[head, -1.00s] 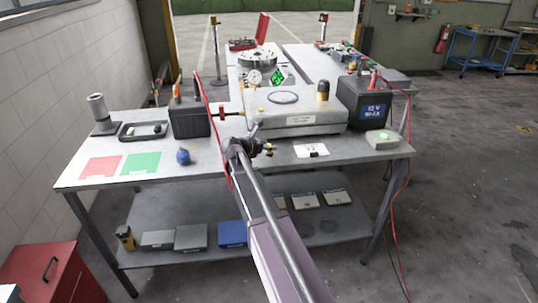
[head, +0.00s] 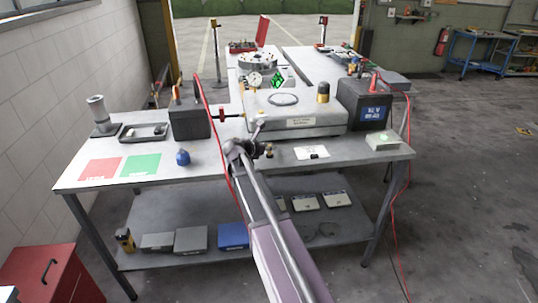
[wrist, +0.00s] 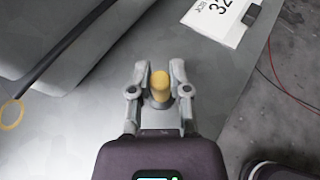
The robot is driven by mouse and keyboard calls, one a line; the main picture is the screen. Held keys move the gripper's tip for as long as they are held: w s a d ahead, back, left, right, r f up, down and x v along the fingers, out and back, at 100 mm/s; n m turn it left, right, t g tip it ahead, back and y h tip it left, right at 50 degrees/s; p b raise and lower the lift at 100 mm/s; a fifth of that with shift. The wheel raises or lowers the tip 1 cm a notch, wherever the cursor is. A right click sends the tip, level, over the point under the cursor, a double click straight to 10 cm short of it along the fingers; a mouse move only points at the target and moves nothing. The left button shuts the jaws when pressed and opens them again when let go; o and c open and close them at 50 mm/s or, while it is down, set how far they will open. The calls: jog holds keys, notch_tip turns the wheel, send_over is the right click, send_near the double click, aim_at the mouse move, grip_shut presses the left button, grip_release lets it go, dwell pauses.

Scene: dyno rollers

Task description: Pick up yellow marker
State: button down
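A short upright piece with a rounded yellow top and a dark grey lower part (wrist: 160,85) stands between the fingers of my gripper in the wrist view; it looks like the yellow marker. My gripper (wrist: 158,68) is open around it, with a gap visible on each side. In the head view my gripper (head: 257,140) is at the front middle of the workbench (head: 215,170), left of a white card (head: 311,152). The marker is too small there to make out clearly. Its lower end is partly hidden in the wrist view.
A grey machine (head: 295,119) stands just behind my gripper. A dark box (head: 190,118) and a blue ball (head: 183,157) are to the left, with red and green mats (head: 141,165) beyond. A black battery (head: 364,108) with cables stands right. The bench's front edge is close.

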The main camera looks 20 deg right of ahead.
jog(key=shift+r, duration=0.2)
dwell(0.3)
notch_tip(320, 180, up, 4)
jog(key=p, duration=0.3)
jog(key=shift+f+p, duration=0.25)
jog(key=shift+p, duration=0.15)
jog(key=s+a+r+p, duration=0.1)
jog(key=s+a, duration=0.1)
jog(key=s, duration=1.3)
jog(key=shift+s+a, duration=0.2)
jog(key=shift+s, duration=0.2)
